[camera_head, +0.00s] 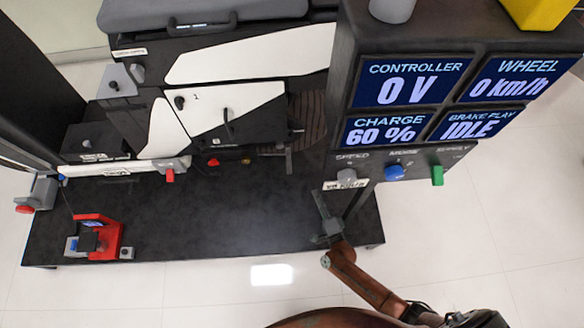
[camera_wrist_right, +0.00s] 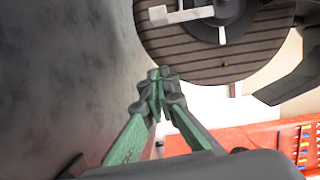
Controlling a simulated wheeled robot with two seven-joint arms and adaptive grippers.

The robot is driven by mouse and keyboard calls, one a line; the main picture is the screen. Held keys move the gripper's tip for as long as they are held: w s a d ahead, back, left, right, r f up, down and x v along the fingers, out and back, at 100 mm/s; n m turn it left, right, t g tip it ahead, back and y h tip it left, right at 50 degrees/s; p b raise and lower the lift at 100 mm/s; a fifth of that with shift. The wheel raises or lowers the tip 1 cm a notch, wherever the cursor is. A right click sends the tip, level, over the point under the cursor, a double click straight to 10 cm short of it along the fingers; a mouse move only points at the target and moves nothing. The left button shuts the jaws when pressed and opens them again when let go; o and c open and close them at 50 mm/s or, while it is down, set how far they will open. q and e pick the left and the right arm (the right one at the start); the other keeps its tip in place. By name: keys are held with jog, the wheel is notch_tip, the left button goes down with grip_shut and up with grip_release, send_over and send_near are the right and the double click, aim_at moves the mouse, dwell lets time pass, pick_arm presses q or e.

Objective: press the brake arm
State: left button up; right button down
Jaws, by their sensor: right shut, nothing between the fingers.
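My right gripper (camera_head: 322,207) reaches up from the bottom of the head view, in front of the dark platform's right part. In the right wrist view its green fingers (camera_wrist_right: 160,76) are shut with nothing between them. Their tips are just below the edge of a brown ribbed wheel (camera_wrist_right: 185,60). A pale lever-like bar (camera_wrist_right: 180,14) shows across the wheel's upper part, apart from the fingertips; I cannot tell whether it is the brake arm. The wheel also shows partly in the head view (camera_head: 309,110), beside the black and white chassis (camera_head: 232,110). My left gripper is not in view.
A display panel (camera_head: 345,100) stands to the right, reading 0 V, 0 km/h, 60 % and IDLE, with knobs below. A red device (camera_head: 107,240) sits on the platform (camera_head: 200,225) at left. A red surface (camera_wrist_right: 260,140) lies low in the wrist view. The platform's front middle is clear.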

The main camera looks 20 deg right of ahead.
aim_at(289, 162)
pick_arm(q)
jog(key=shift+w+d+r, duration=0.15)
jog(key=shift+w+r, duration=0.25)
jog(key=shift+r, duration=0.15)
pick_arm(e)
jog(key=shift+w+a+r+m, duration=0.1)
jog(key=shift+w+r+m, duration=0.2)
jog(key=shift+w+m, duration=0.25)
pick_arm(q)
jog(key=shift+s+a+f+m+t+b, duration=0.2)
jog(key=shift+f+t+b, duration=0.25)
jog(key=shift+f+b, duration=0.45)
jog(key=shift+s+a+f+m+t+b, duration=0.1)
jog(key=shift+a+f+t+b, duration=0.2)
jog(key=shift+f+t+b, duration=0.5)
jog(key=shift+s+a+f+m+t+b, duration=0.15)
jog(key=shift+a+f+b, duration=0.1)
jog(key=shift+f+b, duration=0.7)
pick_arm(e)
jog(key=w+a, duration=0.3)
jog(key=w, duration=0.8)
jog(key=shift+a, duration=0.25)
pick_arm(q)
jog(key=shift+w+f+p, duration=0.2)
jog(key=shift+p, duration=0.1)
